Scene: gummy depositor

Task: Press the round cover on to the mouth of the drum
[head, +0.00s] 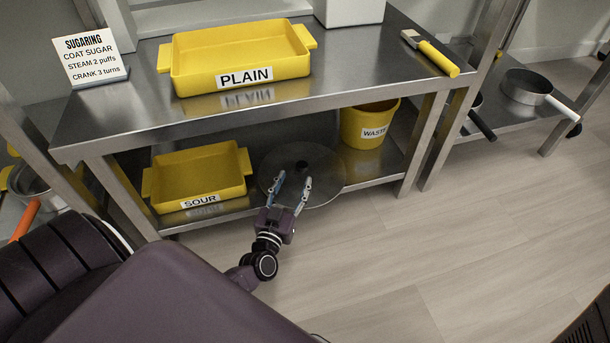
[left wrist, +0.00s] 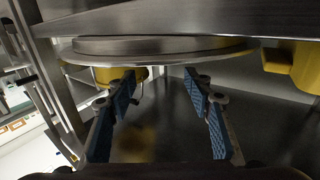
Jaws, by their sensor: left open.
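A round grey metal cover (head: 328,170) with a dark centre lies at the front of the lower shelf, between the SOUR tray and the WASTE bucket. Its front edge reaches past the shelf edge. My left gripper (head: 294,180) is open, with its fingers overlapping the near part of the cover in the head view. In the left wrist view the cover (left wrist: 160,46) shows edge-on, above the blue-padded fingers (left wrist: 160,82); nothing is between them. I cannot identify the drum in either view. My right gripper is not in view.
The yellow SOUR tray (head: 196,180) and yellow WASTE bucket (head: 366,127) flank the cover. The steel tabletop (head: 345,65) overhangs the shelf and carries the PLAIN tray (head: 240,62), a sign (head: 91,58) and a yellow-handled tool (head: 437,58). The floor (head: 410,250) in front is clear.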

